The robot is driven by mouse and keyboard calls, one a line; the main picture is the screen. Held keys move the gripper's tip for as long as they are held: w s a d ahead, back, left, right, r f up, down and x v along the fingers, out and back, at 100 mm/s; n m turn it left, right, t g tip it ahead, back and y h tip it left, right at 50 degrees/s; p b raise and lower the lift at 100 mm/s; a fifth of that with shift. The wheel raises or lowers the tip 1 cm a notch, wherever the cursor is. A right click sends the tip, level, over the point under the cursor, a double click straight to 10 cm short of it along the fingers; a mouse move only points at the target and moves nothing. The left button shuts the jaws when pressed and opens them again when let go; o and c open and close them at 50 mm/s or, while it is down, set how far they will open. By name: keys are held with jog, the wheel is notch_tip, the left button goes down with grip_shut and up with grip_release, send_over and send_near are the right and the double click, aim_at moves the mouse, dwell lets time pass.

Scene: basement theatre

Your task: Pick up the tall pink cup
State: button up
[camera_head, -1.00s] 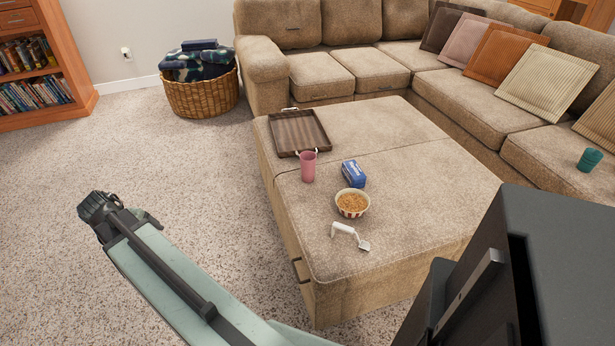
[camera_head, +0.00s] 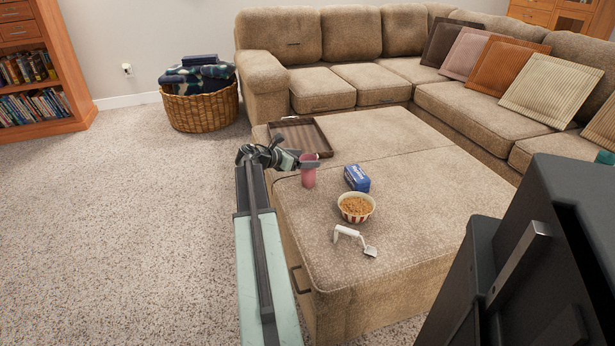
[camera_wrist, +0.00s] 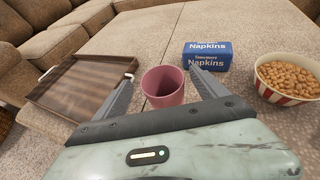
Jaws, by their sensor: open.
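The tall pink cup (camera_head: 308,174) stands upright on the beige ottoman (camera_head: 420,215), near its left edge and just in front of the tray. My gripper (camera_head: 305,162) is at the cup in the head view, and part of it covers the cup's upper part. In the wrist view the pink cup (camera_wrist: 163,86) lies between the two spread fingers of my open gripper (camera_wrist: 160,90). The head view leaves unclear how far the fingers reach around it.
A dark wooden tray (camera_head: 322,148) lies behind the cup. A blue napkin box (camera_head: 356,178) and a striped bowl of snacks (camera_head: 370,207) stand to the right. A white handled object (camera_head: 347,231) lies nearer the front. Carpet (camera_head: 150,230) left of the ottoman is clear.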

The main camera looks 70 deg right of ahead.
aim_at(314, 157)
jog(key=b+x, duration=0.1)
jog(key=x, duration=0.1)
jog(key=b+x, duration=0.1)
jog(key=x, duration=0.1)
jog(key=shift+s+f, duration=0.1)
jog(key=shift+f, duration=0.35)
jog(key=shift+s+d+f, duration=0.1)
jog(key=shift+s+d, duration=0.1)
jog(key=shift+d, duration=0.05)
jog(key=c, duration=1.4)
jog(key=shift+r+p, duration=0.45)
jog(key=shift+r, duration=0.25)
notch_tip(314, 157, up, 3)
jog(key=p, duration=0.3)
jog(key=shift+r, duration=0.15)
jog(key=a, duration=0.5)
jog(key=s+a, duration=0.1)
jog(key=a, duration=0.4)
jog(key=a+p, duration=0.1)
jog(key=a, duration=0.5)
jog(key=shift+s+r, duration=0.35)
